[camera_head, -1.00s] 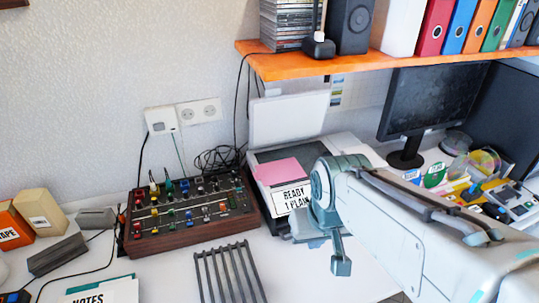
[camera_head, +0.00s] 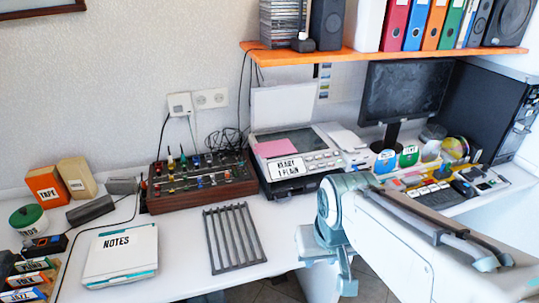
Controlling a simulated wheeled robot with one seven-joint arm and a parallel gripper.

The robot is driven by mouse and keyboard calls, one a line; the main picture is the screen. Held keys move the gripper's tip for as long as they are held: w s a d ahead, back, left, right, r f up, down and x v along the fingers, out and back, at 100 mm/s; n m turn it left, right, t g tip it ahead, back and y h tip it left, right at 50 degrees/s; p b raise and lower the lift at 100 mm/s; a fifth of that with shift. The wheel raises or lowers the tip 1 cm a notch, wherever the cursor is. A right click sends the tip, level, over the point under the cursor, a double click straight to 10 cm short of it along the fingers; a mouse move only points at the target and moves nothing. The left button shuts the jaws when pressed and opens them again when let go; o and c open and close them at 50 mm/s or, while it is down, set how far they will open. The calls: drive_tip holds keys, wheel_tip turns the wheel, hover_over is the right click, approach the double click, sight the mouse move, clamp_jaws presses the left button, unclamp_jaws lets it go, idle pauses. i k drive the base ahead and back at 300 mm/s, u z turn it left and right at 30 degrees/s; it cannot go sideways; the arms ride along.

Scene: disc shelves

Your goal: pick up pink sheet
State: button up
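The pink sheet (camera_head: 274,148) lies on the left part of the open printer-scanner (camera_head: 328,158), beside the dark glass. A white label reading "READY 1 PLAIN" is just below and right of it. My gripper (camera_head: 346,284) hangs in front of the desk's front edge, below and right of the sheet and well apart from it. Its fingers are small and seen edge-on, so I cannot tell whether they are open. Nothing visible is held in it.
A mixer box (camera_head: 200,183) with knobs stands left of the printer. A slatted grey rack (camera_head: 234,238) and a notes box (camera_head: 121,254) lie in front. A monitor (camera_head: 404,92) stands right. An orange shelf (camera_head: 390,54) with binders overhangs the back.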

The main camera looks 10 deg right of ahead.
sight(267, 149)
drive_tip(key=k, duration=0.25)
drive_tip(key=u, duration=0.6)
drive_tip(key=i, duration=1.15)
drive_tip(key=u, duration=0.2)
